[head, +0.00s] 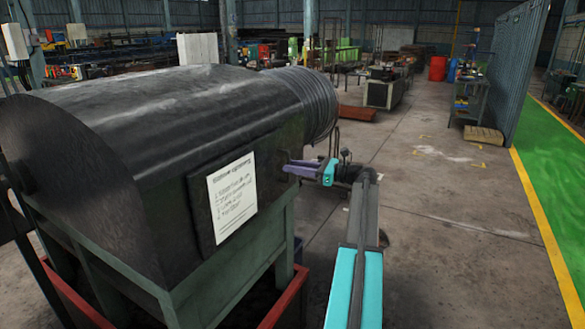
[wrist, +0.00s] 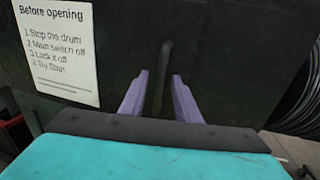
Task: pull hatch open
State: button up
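The dark hatch face (wrist: 125,50) fills the upper part of the wrist view and looks closed. A thin upright bar handle (wrist: 165,62) stands on it, right of a white notice (wrist: 58,45) headed "Before opening". My gripper (wrist: 159,80) is open, its two purple fingers on either side of the handle. A gap shows between each finger and the bar; I cannot tell any contact. In the head view my gripper (head: 288,168) is at the right side of the black housing (head: 190,130), right of the notice (head: 233,197). The handle cannot be made out there.
The housing rests on a green steel frame (head: 285,240) with a red base rail (head: 285,300). A ribbed drum section (head: 315,100) sticks out behind my gripper. Concrete floor (head: 450,240) is open to the right, up to a green walkway (head: 550,170).

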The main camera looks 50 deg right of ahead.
jog(key=shift+c, duration=0.4)
grip_shut()
jog(key=shift+s+a+f, duration=0.1)
jog(key=shift+a, duration=0.1)
